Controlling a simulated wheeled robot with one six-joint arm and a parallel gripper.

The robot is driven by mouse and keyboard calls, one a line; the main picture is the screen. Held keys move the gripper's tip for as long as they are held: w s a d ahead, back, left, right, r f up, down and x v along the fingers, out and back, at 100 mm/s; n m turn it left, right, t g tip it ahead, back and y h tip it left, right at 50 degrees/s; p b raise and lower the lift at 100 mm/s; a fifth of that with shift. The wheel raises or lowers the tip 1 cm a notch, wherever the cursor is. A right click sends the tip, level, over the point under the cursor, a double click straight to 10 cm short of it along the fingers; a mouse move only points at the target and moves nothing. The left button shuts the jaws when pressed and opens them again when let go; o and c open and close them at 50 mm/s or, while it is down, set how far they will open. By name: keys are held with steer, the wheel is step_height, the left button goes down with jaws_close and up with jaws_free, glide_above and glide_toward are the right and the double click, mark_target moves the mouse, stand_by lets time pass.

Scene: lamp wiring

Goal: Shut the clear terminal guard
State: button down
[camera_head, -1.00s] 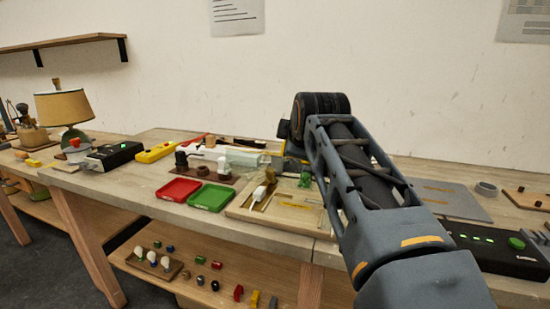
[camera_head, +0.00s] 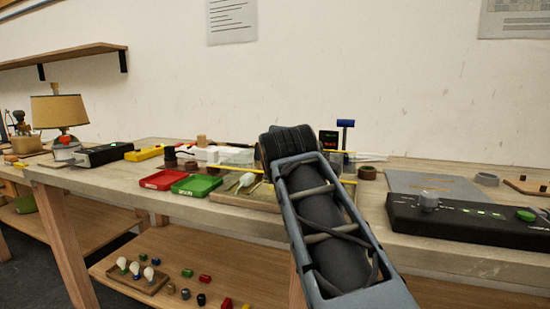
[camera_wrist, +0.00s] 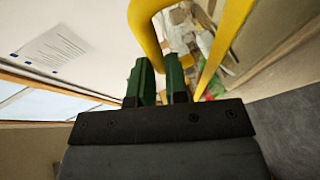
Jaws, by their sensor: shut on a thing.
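My gripper (camera_wrist: 162,85) shows in the wrist view as two green fingers close together, shut on a curved yellow bar (camera_wrist: 149,38). The bar bends beside the fingertips, and a second yellow length (camera_wrist: 225,45) runs down to the right. I cannot tell whether the bar belongs to the guard. In the head view my forearm hides the gripper. A pale, see-through boxy piece (camera_head: 238,156), perhaps the clear terminal guard, stands on the bench left of my arm; its hinge and exact position cannot be made out.
Red (camera_head: 163,180) and green (camera_head: 196,185) trays lie at the bench front, left of my arm. A black control box (camera_head: 465,220) and a grey mat (camera_head: 440,188) lie to the right. A blue-topped post (camera_head: 345,124) stands behind.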

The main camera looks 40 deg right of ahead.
steer(key=shift+f, duration=0.5)
steer(key=c, duration=1.5)
jaws_free()
steer(key=o, duration=0.4)
steer(key=shift+r, duration=0.1)
